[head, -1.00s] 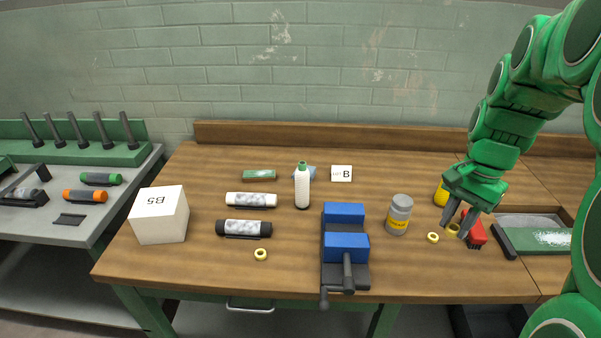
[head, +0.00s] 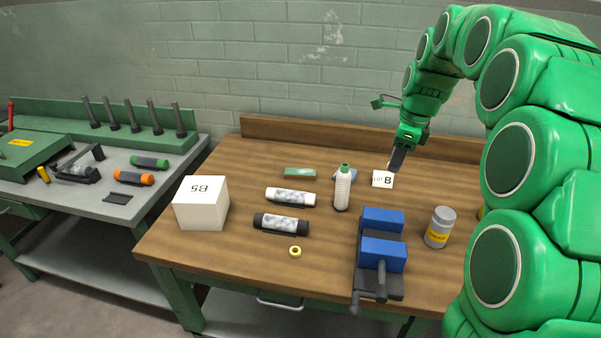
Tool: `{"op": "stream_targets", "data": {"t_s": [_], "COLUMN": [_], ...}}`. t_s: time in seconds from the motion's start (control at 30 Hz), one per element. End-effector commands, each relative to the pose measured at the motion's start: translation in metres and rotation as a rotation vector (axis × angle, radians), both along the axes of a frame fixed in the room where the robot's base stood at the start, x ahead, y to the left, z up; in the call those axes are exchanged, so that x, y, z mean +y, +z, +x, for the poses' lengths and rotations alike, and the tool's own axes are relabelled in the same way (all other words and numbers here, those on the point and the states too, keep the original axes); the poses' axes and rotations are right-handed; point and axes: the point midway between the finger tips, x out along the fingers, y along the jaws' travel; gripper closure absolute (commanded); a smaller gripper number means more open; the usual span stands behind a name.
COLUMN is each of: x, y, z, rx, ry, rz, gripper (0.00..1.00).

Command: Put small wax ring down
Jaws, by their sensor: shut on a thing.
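My gripper (head: 396,163) is at the back of the wooden bench, above and just behind the white card marked LOT B (head: 383,179). Its dark fingers point down and are closed together on the small wax ring, which is too small and hidden to make out between them. Another small yellow ring (head: 295,251) lies flat on the bench near the front, before the black-capped tube. My arm covers the right part of the bench.
A blue vise (head: 381,254) stands at the front edge, with a grey jar (head: 439,227) to its right. A white bottle (head: 342,188) stands left of the card. A white B5 box (head: 201,203) is at left. Bare wood lies between bottle, vise and jar.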

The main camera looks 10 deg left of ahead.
Motion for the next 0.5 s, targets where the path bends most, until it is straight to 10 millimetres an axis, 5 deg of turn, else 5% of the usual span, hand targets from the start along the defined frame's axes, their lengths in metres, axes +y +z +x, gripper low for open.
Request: {"op": "stream_targets", "data": {"t_s": [0.5], "x": [0.140], "y": [-0.010], "z": [0.060], "rx": [-0.001], "ry": [-0.426], "rz": [0.000], "gripper": [0.98]}}
